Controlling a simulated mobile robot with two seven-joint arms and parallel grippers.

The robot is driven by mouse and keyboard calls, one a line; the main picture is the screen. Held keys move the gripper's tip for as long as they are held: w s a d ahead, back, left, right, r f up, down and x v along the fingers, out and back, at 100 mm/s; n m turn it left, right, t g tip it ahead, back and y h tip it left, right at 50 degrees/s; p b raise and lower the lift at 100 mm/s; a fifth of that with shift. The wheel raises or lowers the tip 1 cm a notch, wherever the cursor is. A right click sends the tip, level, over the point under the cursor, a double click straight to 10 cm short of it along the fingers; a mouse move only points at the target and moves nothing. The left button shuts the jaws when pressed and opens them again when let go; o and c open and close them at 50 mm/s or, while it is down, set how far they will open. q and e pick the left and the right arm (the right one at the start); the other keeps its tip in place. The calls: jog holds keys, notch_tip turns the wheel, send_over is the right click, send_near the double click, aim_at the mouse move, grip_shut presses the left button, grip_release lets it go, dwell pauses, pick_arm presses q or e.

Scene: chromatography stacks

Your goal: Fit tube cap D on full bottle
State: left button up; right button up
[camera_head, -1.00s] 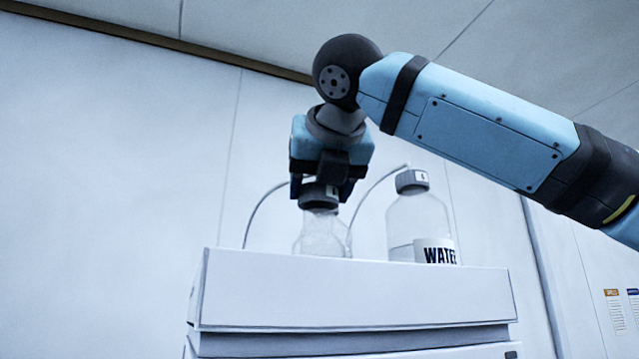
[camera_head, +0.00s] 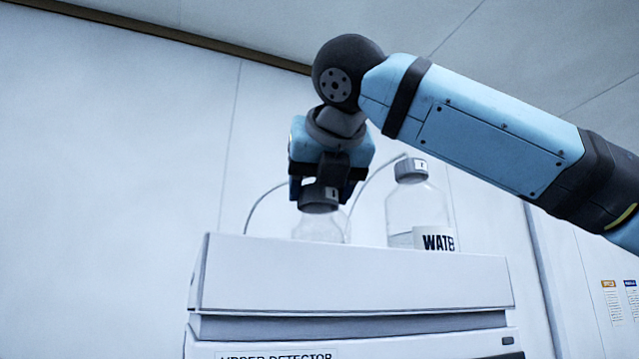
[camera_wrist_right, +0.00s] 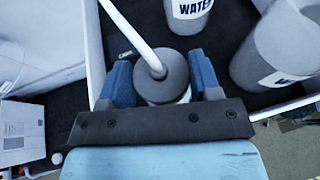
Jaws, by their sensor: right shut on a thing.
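My right gripper (camera_head: 322,192) comes down from above and is shut on a dark grey tube cap (camera_head: 318,197). The cap sits at the mouth of a clear bottle (camera_head: 318,228) on top of the white instrument stack; whether it is fully seated I cannot tell. In the right wrist view the blue fingers (camera_wrist_right: 163,82) stand on either side of the grey cap (camera_wrist_right: 172,72), and a white tube (camera_wrist_right: 132,32) rises from its top. The bottle's lower part is hidden by the tray's front wall. My left gripper is not in view.
A capped bottle labelled WATER (camera_head: 412,210) stands to the right in the same white tray (camera_head: 350,275). The right wrist view shows two labelled bottles, one ahead (camera_wrist_right: 187,12) and one at right (camera_wrist_right: 283,45). Tubes arch behind the gripper. Free wall lies to the left.

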jog(key=shift+f, duration=0.4)
jog(key=o, duration=1.3)
jog(key=shift+c, duration=0.2)
jog(key=shift+r, duration=3.55)
